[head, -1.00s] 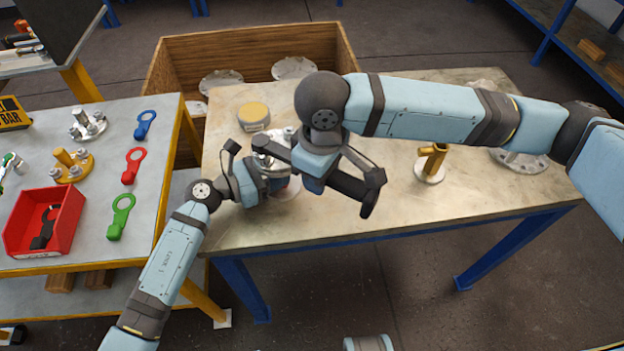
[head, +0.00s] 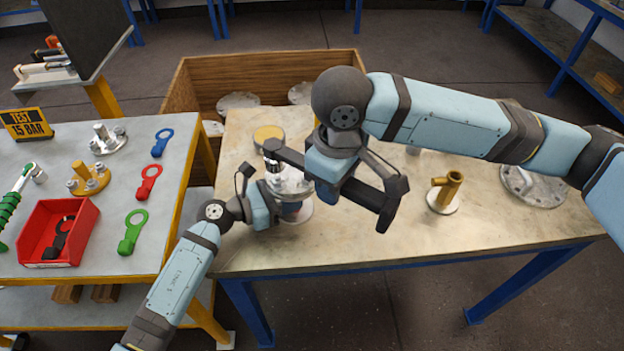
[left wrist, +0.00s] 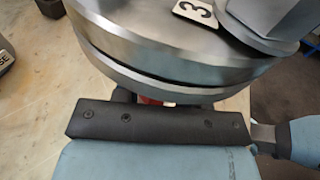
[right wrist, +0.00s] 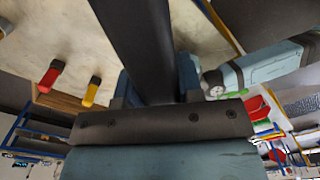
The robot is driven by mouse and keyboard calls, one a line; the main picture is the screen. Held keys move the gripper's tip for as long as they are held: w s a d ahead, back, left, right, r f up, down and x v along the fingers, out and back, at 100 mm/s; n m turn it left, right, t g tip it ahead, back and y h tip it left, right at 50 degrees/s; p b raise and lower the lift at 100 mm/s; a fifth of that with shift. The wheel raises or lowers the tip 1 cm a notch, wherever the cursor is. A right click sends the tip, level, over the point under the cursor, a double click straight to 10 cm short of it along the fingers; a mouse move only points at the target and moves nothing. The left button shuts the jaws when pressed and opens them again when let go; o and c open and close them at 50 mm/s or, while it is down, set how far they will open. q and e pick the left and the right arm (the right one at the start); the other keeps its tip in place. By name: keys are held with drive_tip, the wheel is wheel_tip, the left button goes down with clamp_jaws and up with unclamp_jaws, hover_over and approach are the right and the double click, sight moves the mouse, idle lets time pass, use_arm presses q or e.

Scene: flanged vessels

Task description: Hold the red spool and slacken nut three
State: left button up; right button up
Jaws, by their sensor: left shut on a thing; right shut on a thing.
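The spool (head: 288,182) stands on the worktable's left part, a metal flanged piece partly hidden by my arms. In the left wrist view its thick steel flange (left wrist: 150,50) fills the top, with a tag marked 3 (left wrist: 196,12) beside a large grey block that may be a nut or socket. A red sliver (left wrist: 155,101) shows below the flange. My left gripper (head: 268,205) is shut on the spool under the flange. My right gripper (head: 335,170) is shut on a long dark bar-like tool (right wrist: 140,45), whose far end (head: 274,150) is over the spool's top. Its contact with nut three is hidden.
A yellow-topped round tin (head: 268,136) stands behind the spool. A brass fitting (head: 446,192) and a grey flange (head: 533,184) stand to the right. The left bench holds a red bin (head: 88,222) and coloured ring spanners (head: 133,230). A wooden crate (head: 270,75) is behind.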

idle(0.4)
use_arm(q)
drive_tip(key=o, duration=0.9)
drive_tip(key=v, duration=1.2)
